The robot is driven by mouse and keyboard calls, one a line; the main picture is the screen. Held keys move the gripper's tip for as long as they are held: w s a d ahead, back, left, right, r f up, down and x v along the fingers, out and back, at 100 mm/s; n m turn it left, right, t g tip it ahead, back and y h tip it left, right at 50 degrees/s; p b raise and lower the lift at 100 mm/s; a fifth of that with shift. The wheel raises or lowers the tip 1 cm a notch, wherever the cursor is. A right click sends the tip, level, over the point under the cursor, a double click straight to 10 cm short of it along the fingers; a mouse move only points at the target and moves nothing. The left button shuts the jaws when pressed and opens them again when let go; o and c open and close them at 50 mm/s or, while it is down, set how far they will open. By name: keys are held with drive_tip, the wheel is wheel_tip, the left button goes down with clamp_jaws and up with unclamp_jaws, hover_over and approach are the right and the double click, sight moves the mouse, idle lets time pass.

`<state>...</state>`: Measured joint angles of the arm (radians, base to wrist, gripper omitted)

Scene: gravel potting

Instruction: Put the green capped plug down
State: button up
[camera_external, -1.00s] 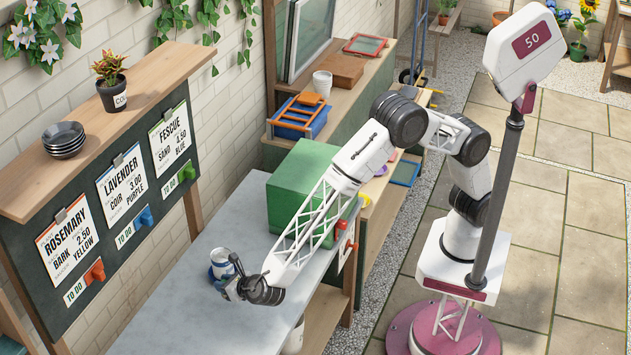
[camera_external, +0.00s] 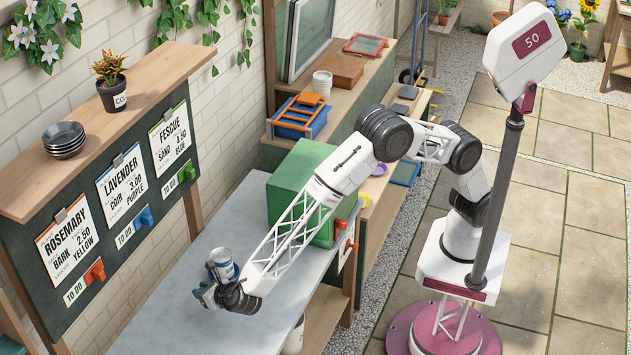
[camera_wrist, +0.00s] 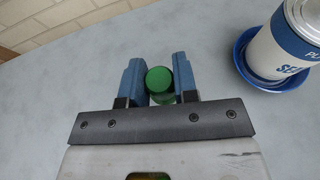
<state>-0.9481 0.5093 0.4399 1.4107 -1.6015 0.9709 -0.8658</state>
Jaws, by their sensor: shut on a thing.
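The green capped plug (camera_wrist: 159,80) shows in the wrist view as a round green top between the two blue fingers of my gripper (camera_wrist: 158,76). The fingers are shut on it from both sides. Its lower part is mostly hidden, and I cannot tell whether it touches the tabletop. In the external view my gripper (camera_external: 206,296) is low over the grey table (camera_external: 165,325), beside a white and blue can. The plug cannot be made out there.
The can (camera_wrist: 285,45) stands in a blue saucer (camera_wrist: 240,62) close on the right in the wrist view; it also shows in the external view (camera_external: 223,268). A green box (camera_external: 300,175) stands farther back. Bare tabletop lies left of my gripper in the wrist view.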

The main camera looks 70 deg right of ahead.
drive_tip(key=shift+f, duration=1.75)
drive_tip(key=shift+f, duration=0.15)
drive_tip(key=o, duration=0.9)
drive_tip(key=shift+s+r, duration=0.2)
drive_tip(key=v, duration=1.1)
drive_tip(key=shift+s, duration=0.3)
drive_tip(key=shift+a+r, duration=0.1)
